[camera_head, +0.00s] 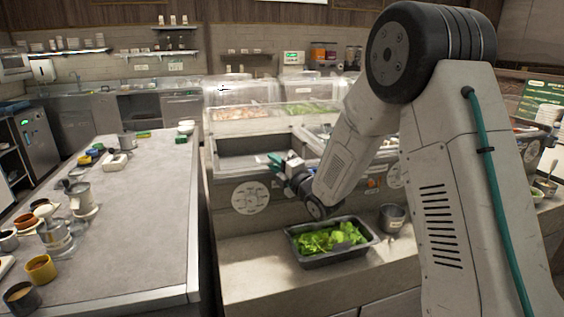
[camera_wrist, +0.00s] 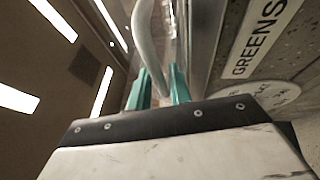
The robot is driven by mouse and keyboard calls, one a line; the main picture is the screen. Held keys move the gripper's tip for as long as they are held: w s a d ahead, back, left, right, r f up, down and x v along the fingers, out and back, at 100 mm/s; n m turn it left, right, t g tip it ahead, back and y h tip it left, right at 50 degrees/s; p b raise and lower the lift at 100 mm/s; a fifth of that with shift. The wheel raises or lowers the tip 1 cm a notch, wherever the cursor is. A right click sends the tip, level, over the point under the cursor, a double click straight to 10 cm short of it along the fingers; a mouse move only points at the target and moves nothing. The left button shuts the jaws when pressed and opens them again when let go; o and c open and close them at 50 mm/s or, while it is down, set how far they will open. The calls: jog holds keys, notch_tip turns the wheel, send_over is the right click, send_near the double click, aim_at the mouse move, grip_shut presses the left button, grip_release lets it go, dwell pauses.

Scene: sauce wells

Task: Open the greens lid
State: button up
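My gripper (camera_head: 280,162) has teal fingers and reaches over the front of the counter with wells. In the wrist view the fingers (camera_wrist: 159,88) stand close on both sides of a pale curved handle (camera_wrist: 145,35), which fills the gap between them. Which lid the handle belongs to, and how far that lid is raised, cannot be made out.
A black tray of leafy greens (camera_head: 308,259) sits on the front ledge below my arm, with a metal pot (camera_head: 392,218) beside it. Clear covers (camera_head: 240,91) stand over food at the back. A grey table (camera_head: 150,215) with cups is at left.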

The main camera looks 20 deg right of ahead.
jog(key=shift+w+a+r, duration=0.1)
jog(key=shift+w, duration=0.25)
